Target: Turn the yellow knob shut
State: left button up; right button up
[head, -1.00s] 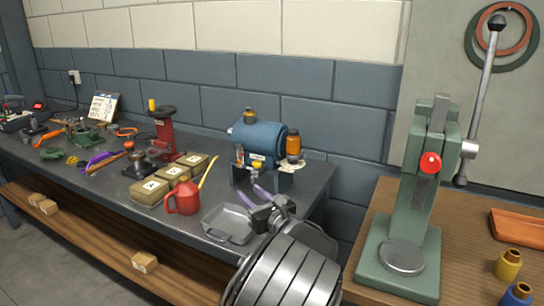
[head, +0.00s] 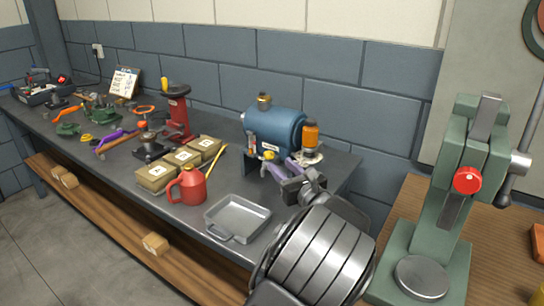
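The yellow knob (head: 269,155) sits low on the front of a blue cylindrical machine (head: 275,132) near the right end of the grey bench. The fingers look spread apart. I cannot tell whether they touch the knob, and my own wrist hides part of the machine's base. My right gripper is not in view.
A grey metal tray (head: 238,218) and a red oil can (head: 189,187) stand in front of the machine. Labelled boxes (head: 181,157) are to the left. A green press (head: 452,190) stands at right.

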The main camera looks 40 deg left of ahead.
aim_at(271, 157)
pick_arm(q)
jog(key=x, duration=0.7)
jog(key=shift+c, duration=0.3)
grip_shut()
